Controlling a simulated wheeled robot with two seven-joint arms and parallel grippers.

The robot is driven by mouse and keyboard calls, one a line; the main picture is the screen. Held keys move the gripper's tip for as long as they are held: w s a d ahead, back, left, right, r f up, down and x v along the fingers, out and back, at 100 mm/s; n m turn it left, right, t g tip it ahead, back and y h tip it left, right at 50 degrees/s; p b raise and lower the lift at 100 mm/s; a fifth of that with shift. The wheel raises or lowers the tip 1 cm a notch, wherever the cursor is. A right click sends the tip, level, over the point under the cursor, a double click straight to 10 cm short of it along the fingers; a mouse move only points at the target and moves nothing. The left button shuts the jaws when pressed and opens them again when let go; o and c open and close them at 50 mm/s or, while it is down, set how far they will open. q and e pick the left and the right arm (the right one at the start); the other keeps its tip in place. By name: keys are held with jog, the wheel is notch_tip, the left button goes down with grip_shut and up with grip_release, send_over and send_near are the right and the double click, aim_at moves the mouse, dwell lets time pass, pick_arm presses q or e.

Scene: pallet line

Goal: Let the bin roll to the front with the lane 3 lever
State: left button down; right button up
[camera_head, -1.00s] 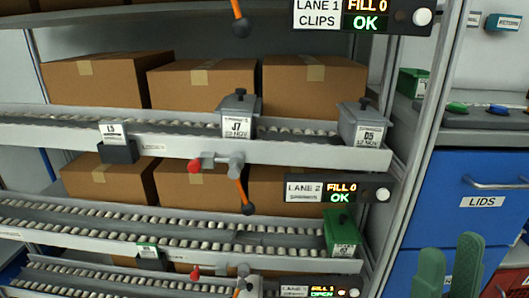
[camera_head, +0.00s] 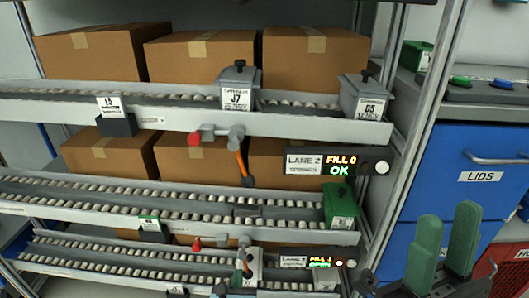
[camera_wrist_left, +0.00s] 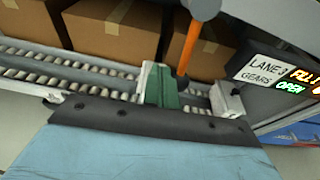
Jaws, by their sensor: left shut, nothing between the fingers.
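The lane 3 lever (camera_head: 240,256) hangs at the front of the lowest lane in view, its lower end by a pale labelled bin (camera_head: 255,265). In the left wrist view its orange rod (camera_wrist_left: 187,48) hangs down from a grey pivot. My left gripper (camera_wrist_left: 163,88) shows there as green fingers in front of the rod's lower end. It is shut and empty; I cannot tell whether it touches the lever. I cannot make it out clearly in the head view. The lane 3 display (camera_head: 308,262) reads FILL 1, OPEN. My right gripper (camera_head: 445,245) is open and empty at the lower right.
Lane 2 above has a green bin (camera_head: 340,203) at its right end and a hanging lever (camera_head: 241,163). Grey bins J7 (camera_head: 237,88) and D5 (camera_head: 361,97) stand on lane 1. A rack post (camera_head: 408,130) and blue LIDS drawer (camera_head: 480,165) stand at the right.

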pick_arm(q)
jog(key=p+v, duration=0.3)
jog(key=v, duration=0.5)
jog(key=shift+p, duration=0.35)
dwell(0.4)
jog(key=shift+a, duration=0.15)
